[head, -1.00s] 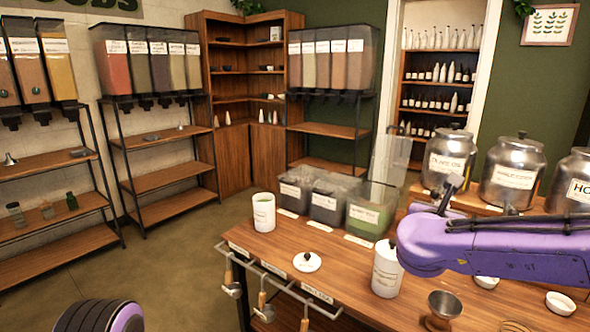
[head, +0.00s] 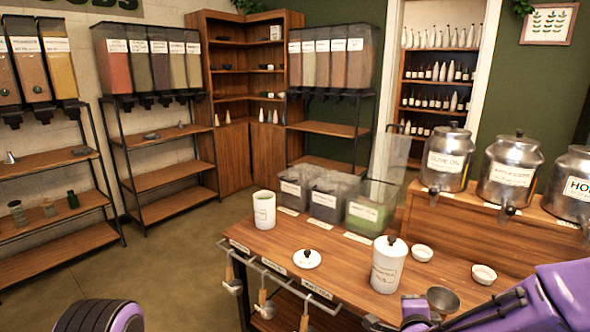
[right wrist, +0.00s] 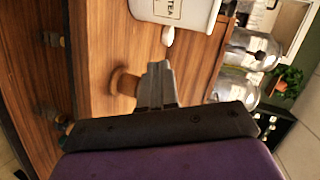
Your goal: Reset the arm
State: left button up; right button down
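My right arm comes in at the bottom right of the head view, low over the counter's front right corner, with its gripper mostly cut off by the bottom edge. In the right wrist view my right gripper (right wrist: 157,82) has its fingers together, with nothing seen between them. A white lidded canister (head: 388,268) stands on the counter just beyond the arm; its labelled side also shows in the right wrist view (right wrist: 175,10). At the bottom left of the head view only a round purple and black part of my left arm shows; its gripper is out of view.
The wooden counter (head: 340,285) holds an open white canister (head: 264,212), a loose white lid (head: 307,259), a metal cup (head: 443,300) beside my right arm, and two small white bowls. Utensils hang at its front edge. Metal dispensers (head: 447,160) stand at right. Floor at left is clear.

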jog(key=s+f+n+g+y, duration=0.2)
jog(key=s+f+n+g, duration=0.2)
jog(key=s+f+n, duration=0.75)
jog(key=s+d+f+g, duration=0.2)
jog(key=s+f, duration=0.6)
jog(key=s, duration=0.3)
jog(key=s+d+f+g, duration=0.1)
jog(key=s+f+g, duration=0.2)
jog(key=s+f, duration=0.6)
jog(key=s+n, duration=0.1)
jog(key=s, duration=0.2)
jog(key=shift+d+g, duration=0.3)
jog(key=shift+d, duration=0.05)
